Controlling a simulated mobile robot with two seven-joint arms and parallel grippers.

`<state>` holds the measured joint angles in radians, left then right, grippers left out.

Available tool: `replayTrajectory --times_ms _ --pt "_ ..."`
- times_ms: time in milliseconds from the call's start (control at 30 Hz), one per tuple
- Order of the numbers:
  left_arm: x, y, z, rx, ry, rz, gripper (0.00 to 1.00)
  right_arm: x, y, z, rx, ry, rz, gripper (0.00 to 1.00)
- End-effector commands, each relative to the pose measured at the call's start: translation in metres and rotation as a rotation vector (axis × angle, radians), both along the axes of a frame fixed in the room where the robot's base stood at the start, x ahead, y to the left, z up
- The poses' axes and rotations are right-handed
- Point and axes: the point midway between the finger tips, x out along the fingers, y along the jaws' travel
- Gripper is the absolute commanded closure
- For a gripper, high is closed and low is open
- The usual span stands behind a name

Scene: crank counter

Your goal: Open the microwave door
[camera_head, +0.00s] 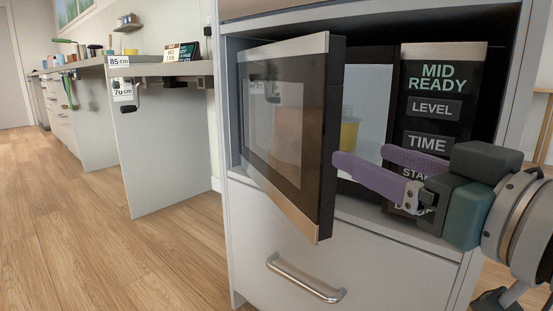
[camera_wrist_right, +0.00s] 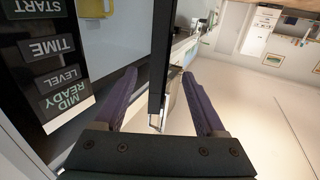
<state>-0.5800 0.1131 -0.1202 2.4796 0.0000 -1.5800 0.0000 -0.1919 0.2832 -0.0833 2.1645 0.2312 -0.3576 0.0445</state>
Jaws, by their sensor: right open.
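The microwave door (camera_head: 285,120) stands partly open in the head view, swung out toward the left, with a dark window and pale metal strips. Its dark edge also shows in the wrist view (camera_wrist_right: 162,65), between my two fingers. My right gripper (camera_head: 364,157) is open and empty, with purple fingers just right of the door's free edge. I cannot tell whether a finger touches the door. The microwave's control panel (camera_head: 440,100) reads MID READY, LEVEL and TIME. A yellow object (camera_head: 349,134) sits inside the lit cavity. My left gripper is not in view.
The microwave sits in a grey cabinet with a drawer and metal handle (camera_head: 306,279) below. A counter (camera_head: 165,69) with height labels and small items stands at the left. Wooden floor (camera_head: 120,250) lies clear in front of it.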

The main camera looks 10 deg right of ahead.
Motion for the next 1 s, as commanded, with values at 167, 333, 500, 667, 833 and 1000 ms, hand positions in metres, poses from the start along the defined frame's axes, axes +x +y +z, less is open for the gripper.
replayTrajectory --times_ms 167,333,500,667,833,1000 --pt "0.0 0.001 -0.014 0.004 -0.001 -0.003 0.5 0.027 0.006 -0.002 0.002 -0.004 -0.001 0.28" --pt "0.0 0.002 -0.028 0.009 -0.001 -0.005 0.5 0.056 0.013 -0.002 0.001 -0.004 0.0 0.28" --pt "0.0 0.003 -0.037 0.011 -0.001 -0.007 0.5 0.077 0.018 -0.002 0.0 -0.001 0.0 0.28" --pt "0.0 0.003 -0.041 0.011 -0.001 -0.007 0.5 0.086 0.02 0.0 -0.001 0.0 0.001 0.28" --pt "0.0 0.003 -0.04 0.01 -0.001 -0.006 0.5 0.088 0.021 0.001 0.0 0.002 0.001 0.28" --pt "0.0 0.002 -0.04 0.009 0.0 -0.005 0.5 0.088 0.02 0.001 0.0 0.001 0.001 0.32"
